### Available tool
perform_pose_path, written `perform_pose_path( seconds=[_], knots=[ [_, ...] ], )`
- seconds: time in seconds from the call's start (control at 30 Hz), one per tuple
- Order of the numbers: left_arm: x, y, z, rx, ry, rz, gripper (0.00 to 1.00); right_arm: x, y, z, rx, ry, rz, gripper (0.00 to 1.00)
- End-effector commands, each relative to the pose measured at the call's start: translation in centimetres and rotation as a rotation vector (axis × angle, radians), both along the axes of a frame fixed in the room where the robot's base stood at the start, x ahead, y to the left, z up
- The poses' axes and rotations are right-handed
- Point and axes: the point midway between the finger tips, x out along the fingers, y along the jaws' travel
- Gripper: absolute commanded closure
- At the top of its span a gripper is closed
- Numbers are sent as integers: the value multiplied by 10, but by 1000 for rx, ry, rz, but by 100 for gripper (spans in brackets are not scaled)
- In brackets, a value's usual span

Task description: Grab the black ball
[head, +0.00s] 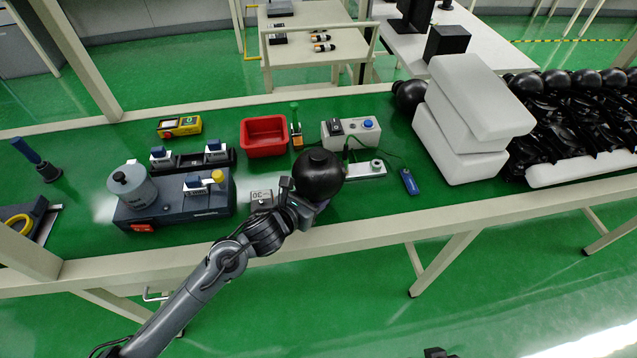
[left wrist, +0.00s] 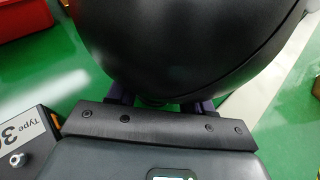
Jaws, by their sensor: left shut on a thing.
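A black ball (head: 319,174) is held at the end of my left arm, over the front part of the green-topped table (head: 75,215). It fills the upper middle of the left wrist view (left wrist: 190,45). My left gripper (head: 306,199) is shut on the ball, and its fingertips are mostly hidden behind it. A second black ball (head: 409,96) sits at the back of the table, left of a stack of white blocks.
A red bin (head: 264,136), a grey box with a blue button (head: 351,132) and a blue-grey device with a canister (head: 175,205) stand around the held ball. White blocks (head: 470,97) and several black figures (head: 570,115) crowd the right.

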Motion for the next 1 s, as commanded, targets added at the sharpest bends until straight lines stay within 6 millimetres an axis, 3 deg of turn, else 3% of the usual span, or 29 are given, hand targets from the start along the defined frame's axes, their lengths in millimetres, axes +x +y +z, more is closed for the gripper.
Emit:
perform_pose_path(
  seconds=[0.03,0.2,0.57,0.93,1.0],
  knots=[
    [0,0,0,0,0,0,78,0,0,0,0,0,0,57],
    [0,0,2,-2,-3,0,100,0,0,0,2,0,-2,57],
    [0,0,7,-2,-3,-1,100,0,2,2,7,1,-4,57],
    [1,0,50,-1,-7,-1,100,0,1,18,5,1,-4,57],
    [0,-16,53,-3,-5,-3,100,0,1,18,4,0,-3,57]
  ],
)
